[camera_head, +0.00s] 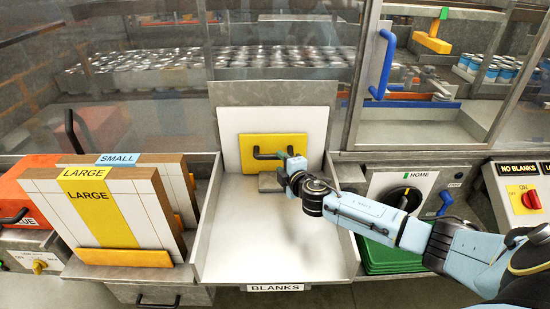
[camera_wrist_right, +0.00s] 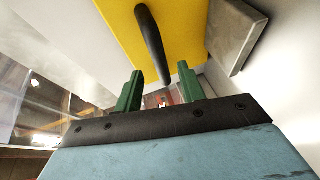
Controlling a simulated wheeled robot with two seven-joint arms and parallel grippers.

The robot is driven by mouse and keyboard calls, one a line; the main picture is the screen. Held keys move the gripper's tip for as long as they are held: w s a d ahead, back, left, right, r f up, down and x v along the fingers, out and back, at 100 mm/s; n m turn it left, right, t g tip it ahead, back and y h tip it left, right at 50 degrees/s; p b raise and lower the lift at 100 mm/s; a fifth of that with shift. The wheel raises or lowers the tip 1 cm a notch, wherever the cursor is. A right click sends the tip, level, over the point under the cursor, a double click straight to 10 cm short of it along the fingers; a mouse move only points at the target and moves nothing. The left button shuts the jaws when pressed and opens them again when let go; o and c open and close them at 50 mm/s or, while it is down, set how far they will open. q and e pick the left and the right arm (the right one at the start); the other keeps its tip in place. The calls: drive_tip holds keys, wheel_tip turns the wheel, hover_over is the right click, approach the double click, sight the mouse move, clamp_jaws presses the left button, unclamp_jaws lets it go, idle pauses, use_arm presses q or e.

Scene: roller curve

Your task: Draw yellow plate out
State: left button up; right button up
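The yellow plate (camera_head: 286,142) stands upright against a white panel at the back of the blanks tray. A black bar handle (camera_head: 264,155) is on its front. In the right wrist view the yellow plate (camera_wrist_right: 186,30) and the handle (camera_wrist_right: 150,40) lie just ahead of my gripper. My right gripper (camera_head: 289,153) is at the right end of the handle. In the right wrist view its green fingers (camera_wrist_right: 161,82) are apart, with the handle's near end in line with the gap between them. I cannot tell whether they touch it. My left gripper is out of view.
The blanks tray (camera_head: 265,240) has a bare floor in front of the plate. Glass (camera_head: 280,45) closes off the cans behind.

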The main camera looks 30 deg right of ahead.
sight(276, 158)
drive_tip(key=shift+b+x, duration=0.45)
drive_tip(key=shift+x, duration=2.3)
drive_tip(key=shift+c, duration=0.2)
clamp_jaws()
